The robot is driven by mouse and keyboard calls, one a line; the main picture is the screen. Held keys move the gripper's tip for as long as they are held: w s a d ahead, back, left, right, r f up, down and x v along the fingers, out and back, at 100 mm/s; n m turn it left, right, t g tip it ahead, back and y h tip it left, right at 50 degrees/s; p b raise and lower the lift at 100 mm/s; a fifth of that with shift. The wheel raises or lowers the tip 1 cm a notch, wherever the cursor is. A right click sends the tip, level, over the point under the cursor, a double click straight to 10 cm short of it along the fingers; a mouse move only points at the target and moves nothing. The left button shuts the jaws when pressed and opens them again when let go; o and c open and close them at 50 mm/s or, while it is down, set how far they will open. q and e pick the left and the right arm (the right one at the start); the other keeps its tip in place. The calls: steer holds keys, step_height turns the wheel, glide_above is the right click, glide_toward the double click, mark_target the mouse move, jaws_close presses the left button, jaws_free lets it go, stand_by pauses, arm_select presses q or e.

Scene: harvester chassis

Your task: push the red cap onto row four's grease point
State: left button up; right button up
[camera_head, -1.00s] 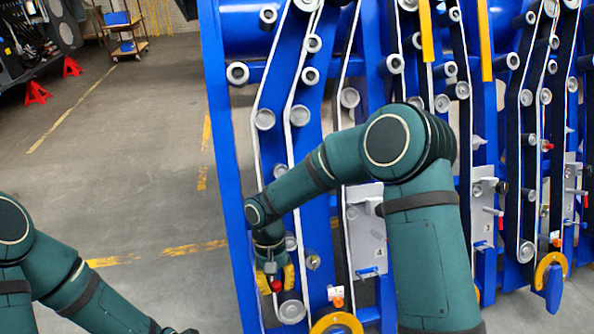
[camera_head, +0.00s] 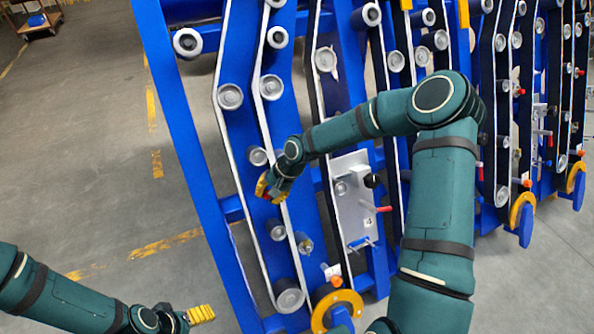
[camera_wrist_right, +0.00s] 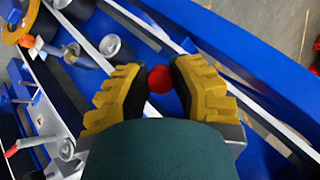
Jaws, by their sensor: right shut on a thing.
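My right gripper (camera_head: 265,188) has yellow fingers and is shut on the red cap, in front of the blue row at the left end. In the right wrist view the red cap (camera_wrist_right: 160,79) sits between the fingertips of the right gripper (camera_wrist_right: 158,82). A plate (camera_head: 350,205) on the machine bears the number 4. A small metal fitting (camera_head: 305,245), perhaps the grease point, stands below and right of the gripper, apart from the cap. It also shows in the right wrist view (camera_wrist_right: 72,52). My left gripper (camera_head: 201,314) is low at left; its opening is unclear.
Grey rollers (camera_head: 289,298) and belts line the blue frame (camera_head: 190,150). A red-handled lever (camera_head: 384,209) juts from the numbered plate. A yellow ring (camera_head: 337,308) and an orange-topped part (camera_head: 332,272) sit low down. Open floor (camera_head: 90,150) lies left.

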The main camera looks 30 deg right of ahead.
steer(key=w+d+r+m+t+h+b, duration=0.1)
steer(key=w+d+r+m+t, duration=0.1)
steer(key=d+t, duration=0.4)
steer(key=d+m, duration=0.1)
steer(key=d, duration=0.3)
steer(key=shift+w+d+r+t, duration=0.2)
steer(key=shift+w+d+t, duration=0.15)
steer(key=shift+w+t, duration=0.05)
steer(key=shift+w+d+f+p, duration=0.1)
steer(key=shift+w+f+p, duration=0.3)
steer(key=shift+w, duration=0.3)
steer(key=shift+w+a+f+p, duration=0.1)
steer(key=shift+w+f+p, duration=0.3)
steer(key=shift+w, duration=0.35)
steer(key=shift+w+d+f+p, duration=0.1)
steer(key=shift+w+f+p, duration=0.3)
steer(key=shift+w, duration=0.3)
